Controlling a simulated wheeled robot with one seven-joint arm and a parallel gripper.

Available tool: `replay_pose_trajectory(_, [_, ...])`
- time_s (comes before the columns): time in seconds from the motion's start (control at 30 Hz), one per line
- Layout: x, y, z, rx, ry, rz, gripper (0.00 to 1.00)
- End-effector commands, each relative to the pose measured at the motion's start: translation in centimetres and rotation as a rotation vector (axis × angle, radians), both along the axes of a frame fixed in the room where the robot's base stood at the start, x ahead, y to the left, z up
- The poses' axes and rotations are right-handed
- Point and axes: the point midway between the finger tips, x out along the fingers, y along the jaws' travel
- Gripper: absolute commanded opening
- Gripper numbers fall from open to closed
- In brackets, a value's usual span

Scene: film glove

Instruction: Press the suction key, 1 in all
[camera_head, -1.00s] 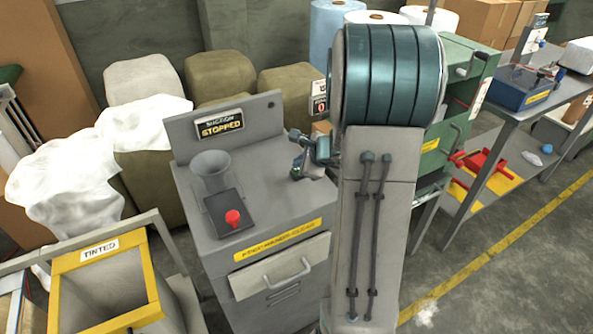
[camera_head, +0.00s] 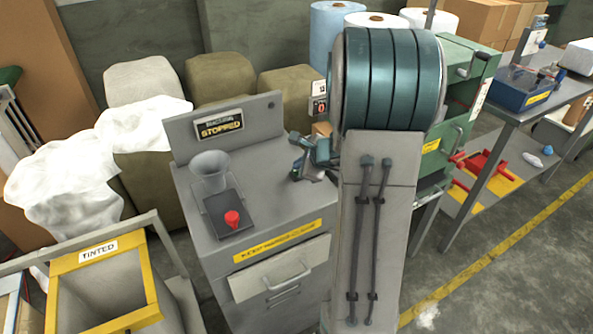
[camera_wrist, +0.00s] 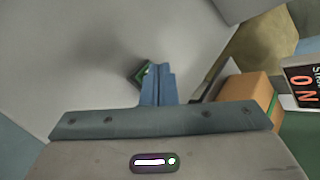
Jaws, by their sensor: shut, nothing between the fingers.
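A grey cabinet (camera_head: 270,200) carries a sign (camera_head: 219,125) that appears to read "SUCTION STOPPED". A red button (camera_head: 232,218) stands on a dark plate on its top, in front of a grey funnel (camera_head: 211,170). My gripper (camera_head: 298,171) is over the right part of the cabinet top, well right of the red button. In the wrist view my gripper (camera_wrist: 157,72) has its blue fingers together and empty. A small dark square with a green edge (camera_wrist: 140,75) shows just behind the fingertips, partly hidden. I cannot tell whether they touch it, nor which control is the suction key.
The cabinet's raised back panel (camera_head: 255,118) stands behind my gripper. A yellow-rimmed bin marked "TINTED" (camera_head: 152,292) stands at the front left. A green machine (camera_head: 455,130) stands at the right.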

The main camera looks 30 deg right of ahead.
Motion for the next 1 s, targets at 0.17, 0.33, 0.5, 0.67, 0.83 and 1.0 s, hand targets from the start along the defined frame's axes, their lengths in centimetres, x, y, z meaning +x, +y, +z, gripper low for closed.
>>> replay_pose_trajectory(0.17, [0.0, 0.0, -0.3, 0.000, 0.000, 0.000, 0.00])
replay_pose_trajectory(0.33, [0.0, 0.0, -0.3, 0.000, 0.001, 0.001, 0.00])
replay_pose_trajectory(0.5, [0.0, 0.0, -0.3, 0.000, 0.001, 0.000, 0.00])
replay_pose_trajectory(0.67, [0.0, 0.0, 0.0, -0.001, 0.001, 0.001, 0.00])
replay_pose_trajectory(0.83, [0.0, 0.0, 1.0, -0.001, 0.000, 0.001, 0.00])
replay_pose_trajectory(1.0, [0.0, 0.0, 1.6, 0.000, 0.000, 0.000, 0.00])
